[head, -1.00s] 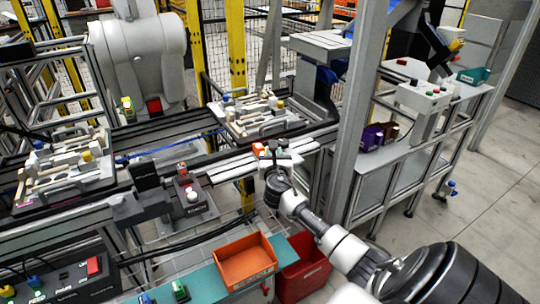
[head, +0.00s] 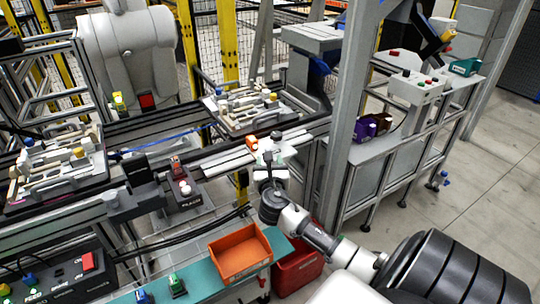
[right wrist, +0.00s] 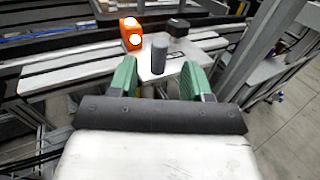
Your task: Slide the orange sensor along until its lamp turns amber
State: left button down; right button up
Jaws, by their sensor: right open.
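The orange sensor (head: 252,142) sits on the pale slotted rail in front of the right pallet. It also shows in the right wrist view (right wrist: 130,33), with bright glowing spots whose exact colour is washed out. A pale plate (right wrist: 150,76) lies beside it, with an upright dark grey cylinder (right wrist: 159,54) and a small black block (right wrist: 178,27). My right gripper (right wrist: 159,75) is open, its green fingers apart with the cylinder ahead of the gap between them. In the head view the right gripper (head: 268,160) is beside the sensor, not holding it. My left gripper is not in view.
Pallets with fixtures stand at the right (head: 255,112) and left (head: 58,170) of the conveyor. A grey upright post (head: 346,120) stands right of my right gripper. An orange bin (head: 240,252) and a red bin (head: 298,268) are below.

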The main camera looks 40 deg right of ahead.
jog(key=shift+v, duration=1.55)
